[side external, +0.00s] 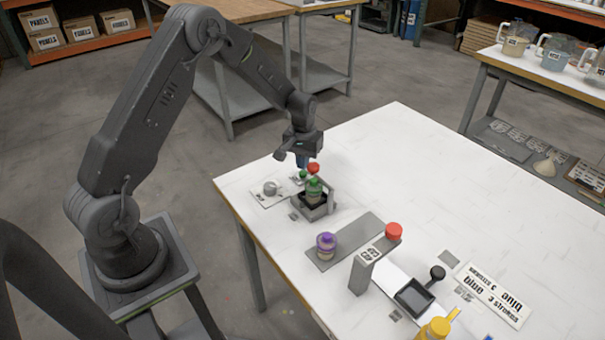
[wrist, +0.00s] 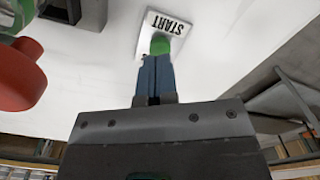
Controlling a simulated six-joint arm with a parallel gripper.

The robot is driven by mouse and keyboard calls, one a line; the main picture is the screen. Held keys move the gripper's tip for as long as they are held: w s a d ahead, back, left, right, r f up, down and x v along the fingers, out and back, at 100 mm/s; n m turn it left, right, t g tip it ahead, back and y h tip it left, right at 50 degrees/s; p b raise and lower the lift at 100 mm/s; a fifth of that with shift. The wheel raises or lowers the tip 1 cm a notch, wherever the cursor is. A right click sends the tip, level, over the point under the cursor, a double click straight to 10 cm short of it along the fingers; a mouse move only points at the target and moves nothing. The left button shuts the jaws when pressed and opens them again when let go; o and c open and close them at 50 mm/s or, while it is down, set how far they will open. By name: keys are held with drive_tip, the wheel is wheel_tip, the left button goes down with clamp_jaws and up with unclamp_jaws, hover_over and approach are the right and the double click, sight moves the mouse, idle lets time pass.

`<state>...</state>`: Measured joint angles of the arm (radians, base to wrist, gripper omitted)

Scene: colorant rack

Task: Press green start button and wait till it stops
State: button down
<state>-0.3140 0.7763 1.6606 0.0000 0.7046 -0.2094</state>
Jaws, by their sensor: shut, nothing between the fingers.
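The green start button (wrist: 160,43) sits on a white plate marked START (wrist: 168,22) in the wrist view. My gripper (wrist: 154,62) is shut and empty, its blue fingertips pointing at the button and overlapping its lower edge in the picture. I cannot tell whether they touch it or press it down. In the side view my gripper (side external: 302,162) points down over the far left part of the white table, and the green button (side external: 303,174) shows just below the fingertips.
A machine (side external: 316,206) holding a green-lidded jar (side external: 314,188) stands close by, with a red knob (side external: 314,167) behind it. A purple-lidded jar (side external: 326,245), a grey post (side external: 362,273) and a red-topped item (side external: 393,231) stand nearer. The table's far right is clear.

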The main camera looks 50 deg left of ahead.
drive_tip(key=shift+f, duration=0.2)
idle(0.5)
drive_tip(key=shift+f, duration=0.95)
drive_tip(key=shift+r, duration=1.15)
drive_tip(key=shift+r, duration=2)
